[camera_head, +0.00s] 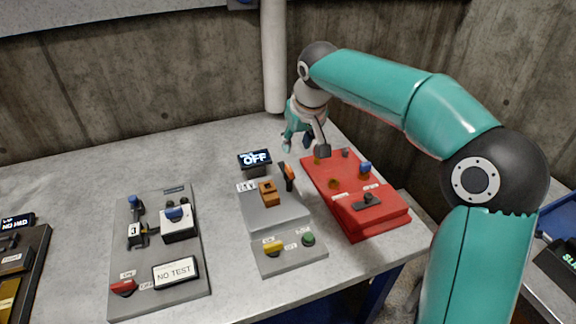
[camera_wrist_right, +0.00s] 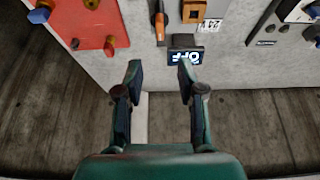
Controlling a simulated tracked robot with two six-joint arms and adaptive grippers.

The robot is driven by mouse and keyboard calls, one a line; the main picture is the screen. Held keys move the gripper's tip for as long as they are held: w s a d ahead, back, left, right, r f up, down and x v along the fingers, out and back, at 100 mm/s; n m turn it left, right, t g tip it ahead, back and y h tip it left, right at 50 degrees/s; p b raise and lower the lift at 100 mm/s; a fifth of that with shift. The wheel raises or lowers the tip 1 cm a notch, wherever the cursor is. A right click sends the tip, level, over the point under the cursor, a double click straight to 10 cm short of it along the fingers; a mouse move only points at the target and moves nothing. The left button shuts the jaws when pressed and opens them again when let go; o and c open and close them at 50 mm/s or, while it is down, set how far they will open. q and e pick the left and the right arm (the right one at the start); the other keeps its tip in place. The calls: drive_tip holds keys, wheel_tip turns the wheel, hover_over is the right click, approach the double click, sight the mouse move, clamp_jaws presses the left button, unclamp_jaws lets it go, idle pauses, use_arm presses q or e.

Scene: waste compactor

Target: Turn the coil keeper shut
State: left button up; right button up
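The grey middle unit (camera_head: 275,213) stands on the table and carries an orange square block (camera_head: 268,192) with a dark centre. Beside the block is an orange and black lever-like piece (camera_head: 287,176). I cannot tell for sure which part is the coil keeper. In the right wrist view the orange block (camera_wrist_right: 194,10) and the orange piece (camera_wrist_right: 159,22) show at the top edge. My right gripper (camera_wrist_right: 160,68) is open and empty. In the head view it (camera_head: 305,143) hangs behind the unit, between the display and the red unit. My left gripper is not in view.
A small display (camera_head: 255,158) reading OFF stands behind the middle unit. A red unit (camera_head: 378,208) with knobs is to the right. A grey panel (camera_head: 160,250) with a NO TEST plate is to the left. The table's back left (camera_head: 70,180) is clear.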

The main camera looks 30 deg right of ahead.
sight(289, 168)
drive_tip(key=p+x, duration=0.1)
drive_tip(key=x, duration=1.1)
drive_tip(key=shift+s, duration=0.1)
clamp_jaws()
